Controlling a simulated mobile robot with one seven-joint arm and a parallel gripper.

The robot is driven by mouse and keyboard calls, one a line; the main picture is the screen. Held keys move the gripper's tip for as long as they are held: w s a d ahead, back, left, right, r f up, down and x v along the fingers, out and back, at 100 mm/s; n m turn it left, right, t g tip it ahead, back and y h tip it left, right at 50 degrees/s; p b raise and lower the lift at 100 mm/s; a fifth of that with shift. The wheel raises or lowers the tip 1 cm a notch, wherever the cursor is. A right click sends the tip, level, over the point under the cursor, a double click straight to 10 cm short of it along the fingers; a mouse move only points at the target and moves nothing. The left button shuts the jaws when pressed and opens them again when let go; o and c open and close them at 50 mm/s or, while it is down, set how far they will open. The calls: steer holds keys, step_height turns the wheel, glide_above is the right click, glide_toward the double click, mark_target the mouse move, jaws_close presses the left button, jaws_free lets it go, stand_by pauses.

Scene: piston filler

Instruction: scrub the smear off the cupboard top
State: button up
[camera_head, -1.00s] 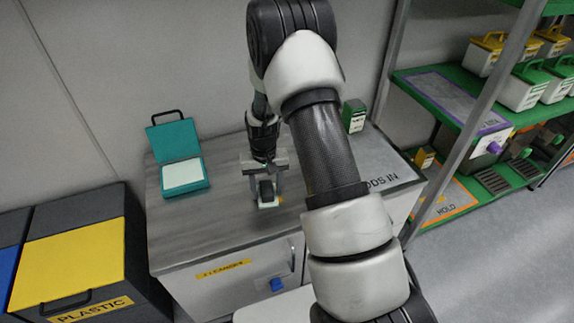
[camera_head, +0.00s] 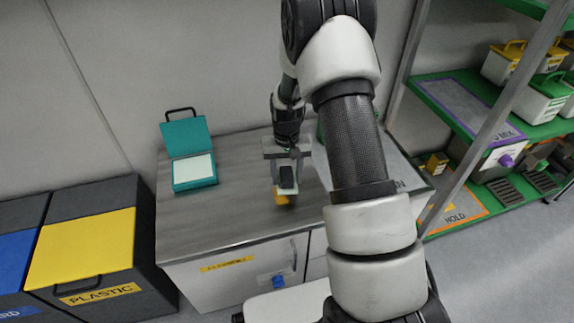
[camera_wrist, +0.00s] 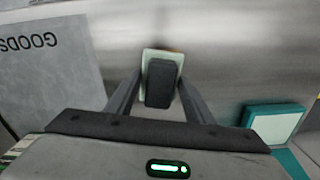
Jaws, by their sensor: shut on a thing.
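My gripper (camera_head: 287,168) is shut on a small scrubber (camera_head: 288,186), which has a dark grip and a pale base. In the wrist view the scrubber (camera_wrist: 161,84) sits between the two fingers of my gripper (camera_wrist: 161,92). It is over the cupboard top (camera_head: 225,212), a grey brushed surface, and looks very low on it; I cannot tell if it touches. A small orange-yellow smear (camera_head: 281,199) shows at the scrubber's near left edge, partly covered by it. In the wrist view only a faint brownish patch shows by the scrubber's far edge.
An open teal case (camera_head: 195,170) with a pale pad stands on the top's left; it also shows in the wrist view (camera_wrist: 275,122). A grey GOODS IN mat (camera_wrist: 45,75) lies at the right. Bins (camera_head: 80,250) stand left, green shelving (camera_head: 455,110) right.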

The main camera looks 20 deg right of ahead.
steer(key=shift+r+p, duration=0.7)
steer(key=shift+r, duration=0.8)
steer(key=shift+d, duration=0.2)
